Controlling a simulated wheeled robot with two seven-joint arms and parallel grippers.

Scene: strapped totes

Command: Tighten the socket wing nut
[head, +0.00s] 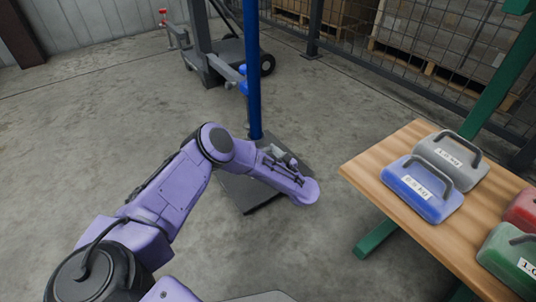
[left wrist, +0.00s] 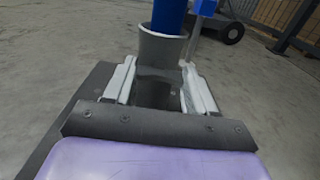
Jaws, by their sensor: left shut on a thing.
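A blue post (head: 252,70) stands upright in a grey socket (left wrist: 160,48) on a dark base plate (head: 245,192) on the floor. My left gripper (head: 276,156) is low at the foot of the post, against the socket. In the left wrist view its two pale fingers (left wrist: 160,82) stand on either side of the socket's front. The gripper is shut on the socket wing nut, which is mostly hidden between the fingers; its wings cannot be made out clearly. My right gripper is not in view.
A wooden table (head: 415,215) at the right holds a blue weight (head: 415,192), a grey weight (head: 448,155), a red one (head: 524,208) and a green one (head: 505,262). A wheeled cart (head: 222,60) stands behind the post. Floor at the left is clear.

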